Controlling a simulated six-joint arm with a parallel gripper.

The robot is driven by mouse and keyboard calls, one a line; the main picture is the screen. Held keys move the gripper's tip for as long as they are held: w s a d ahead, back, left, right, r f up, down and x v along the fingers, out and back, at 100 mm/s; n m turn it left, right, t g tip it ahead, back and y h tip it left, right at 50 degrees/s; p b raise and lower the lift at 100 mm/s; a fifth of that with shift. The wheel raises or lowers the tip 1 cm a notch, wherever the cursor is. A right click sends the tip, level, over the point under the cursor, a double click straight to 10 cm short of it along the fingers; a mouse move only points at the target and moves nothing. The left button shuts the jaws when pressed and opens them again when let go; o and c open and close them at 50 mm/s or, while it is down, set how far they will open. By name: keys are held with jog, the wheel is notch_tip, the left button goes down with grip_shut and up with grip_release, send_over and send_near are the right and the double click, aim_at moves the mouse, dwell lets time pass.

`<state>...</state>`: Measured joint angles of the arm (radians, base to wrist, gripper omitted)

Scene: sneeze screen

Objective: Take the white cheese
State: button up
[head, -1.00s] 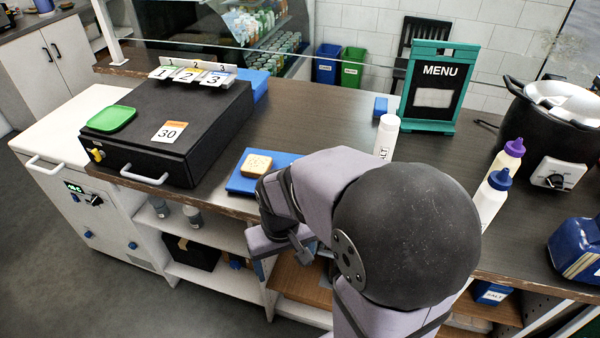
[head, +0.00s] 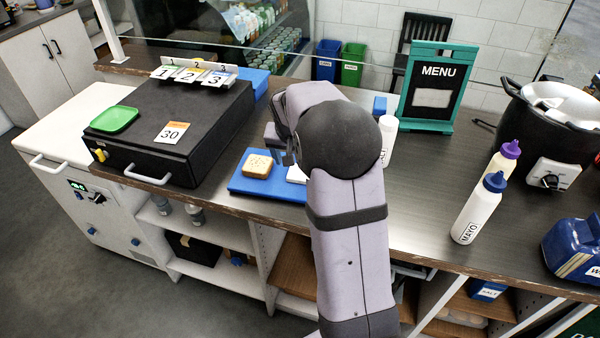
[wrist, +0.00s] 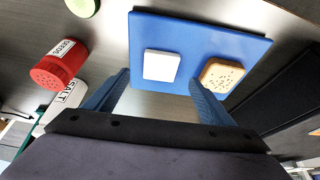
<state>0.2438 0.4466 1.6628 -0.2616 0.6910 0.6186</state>
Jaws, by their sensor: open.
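The white cheese (wrist: 161,66) is a flat white square lying on a blue board (wrist: 200,25). In the head view only a sliver of the cheese (head: 297,174) shows beside my arm; the rest is hidden. A tan bread slice (head: 257,165) lies on the same board (head: 262,187), left of the cheese. In the wrist view the bread (wrist: 222,75) is to the right of the cheese. My gripper (wrist: 160,78) is open and empty, with its blue fingers on either side of the cheese in that view, apart from it.
A black box (head: 180,128) with a green plate (head: 114,119) stands left of the board. The white salt shaker (head: 388,138) is right of my arm. A red seeds shaker (wrist: 60,62) lies left in the wrist view. Squeeze bottles (head: 480,207) and a black pot (head: 545,118) stand further right.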

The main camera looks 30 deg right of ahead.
jog(key=shift+p+x, duration=1.55)
jog(key=shift+x, duration=1.7)
jog(key=c, duration=1.2)
